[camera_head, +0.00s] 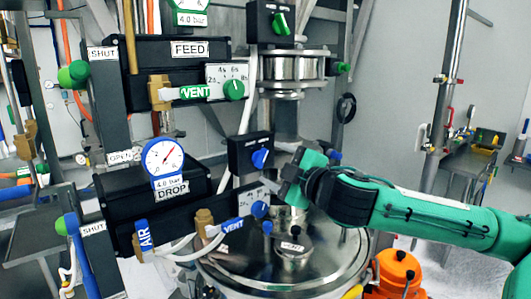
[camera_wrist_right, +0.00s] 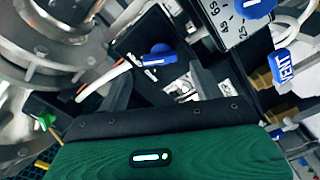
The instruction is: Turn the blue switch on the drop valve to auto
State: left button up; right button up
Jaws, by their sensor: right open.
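The blue switch (camera_head: 262,158) sits on the front of a black box (camera_head: 240,152) above the DROP valve's timer dial, and its setting is too small to read. In the right wrist view a blue knob (camera_wrist_right: 158,56) on a black box shows just beyond the fingers, probably this switch. My right gripper (camera_head: 287,185) is just to the right of and below the switch in the head view. Its two dark fingers (camera_wrist_right: 163,88) stand apart and empty, with the knob beyond the gap. I cannot tell if they touch it. My left gripper is not in view.
A blue timer dial (camera_head: 259,209) and blue VENT lever (camera_head: 231,225) are close below the switch. The DROP gauge (camera_head: 163,157) is to the left. A green switch (camera_head: 280,23) is above. A metal lid (camera_head: 330,262) and an orange object (camera_head: 397,272) are below my right arm.

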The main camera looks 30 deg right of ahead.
aim_at(263, 159)
jog(key=shift+w+a+p, duration=0.2)
jog(key=shift+w+p, duration=0.5)
jog(key=shift+w, duration=1.3)
jog(key=shift+c, duration=0.5)
jog(key=c, duration=0.9)
